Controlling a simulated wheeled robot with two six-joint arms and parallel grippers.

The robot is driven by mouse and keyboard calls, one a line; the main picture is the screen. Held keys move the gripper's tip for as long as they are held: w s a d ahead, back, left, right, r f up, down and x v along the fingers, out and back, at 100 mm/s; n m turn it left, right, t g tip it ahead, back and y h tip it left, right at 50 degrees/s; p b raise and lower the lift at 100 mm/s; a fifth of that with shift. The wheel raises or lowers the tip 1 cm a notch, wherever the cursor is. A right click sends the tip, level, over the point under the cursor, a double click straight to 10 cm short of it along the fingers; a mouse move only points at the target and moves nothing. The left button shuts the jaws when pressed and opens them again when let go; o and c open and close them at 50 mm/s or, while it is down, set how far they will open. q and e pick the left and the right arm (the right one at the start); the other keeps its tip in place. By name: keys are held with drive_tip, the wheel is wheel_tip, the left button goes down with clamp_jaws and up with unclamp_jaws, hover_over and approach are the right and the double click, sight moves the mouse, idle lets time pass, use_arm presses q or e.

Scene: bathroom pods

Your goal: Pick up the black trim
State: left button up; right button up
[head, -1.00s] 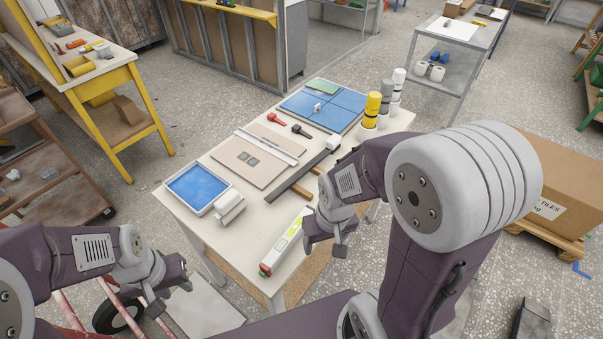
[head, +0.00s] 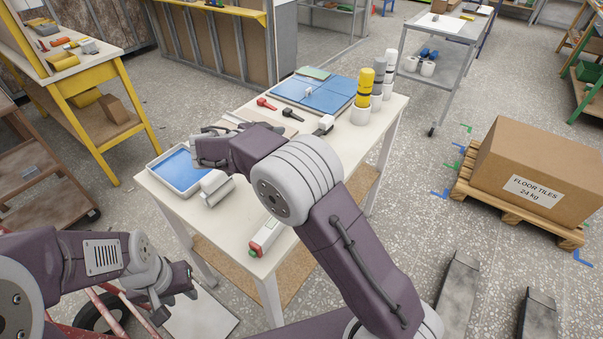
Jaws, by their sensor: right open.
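The black trim (head: 318,132) lies on the white work table, a long dark bar mostly hidden behind my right arm. Only its far end shows, beside a small white block (head: 326,122). My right gripper (head: 206,144) is open, above the left part of the table near the blue tray, left of the trim's visible end. I cannot see anything between its fingers. My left gripper (head: 172,303) is low at the left, off the table's front edge, with its fingers apart and empty.
The table (head: 228,232) also holds a blue tray (head: 172,176), a white roll-like piece (head: 214,186), a level (head: 267,236), red (head: 266,104) and black (head: 292,114) handled tools, blue tiles (head: 318,94) and upright canisters (head: 362,95). A floor-tiles box (head: 535,170) stands right.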

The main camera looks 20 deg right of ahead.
drive_tip(key=shift+n+t, duration=0.3)
drive_tip(key=shift+n, duration=0.4)
drive_tip(key=a+f, duration=0.4)
drive_tip(key=shift+s+a+f+b, duration=0.3)
drive_tip(key=shift+a+f+b, duration=0.05)
drive_tip(key=shift+f, duration=0.05)
drive_tip(key=shift+a+y, duration=0.2)
drive_tip(key=shift+y, duration=0.2)
drive_tip(key=x, duration=0.3)
drive_tip(key=shift+d, duration=0.2)
drive_tip(key=x, duration=0.6)
drive_tip(key=shift+a+f+p, duration=0.15)
drive_tip(key=shift+f+p, duration=0.05)
drive_tip(key=shift+p, duration=0.2)
drive_tip(key=shift+r, duration=0.1)
drive_tip(key=c, duration=0.4)
clamp_jaws()
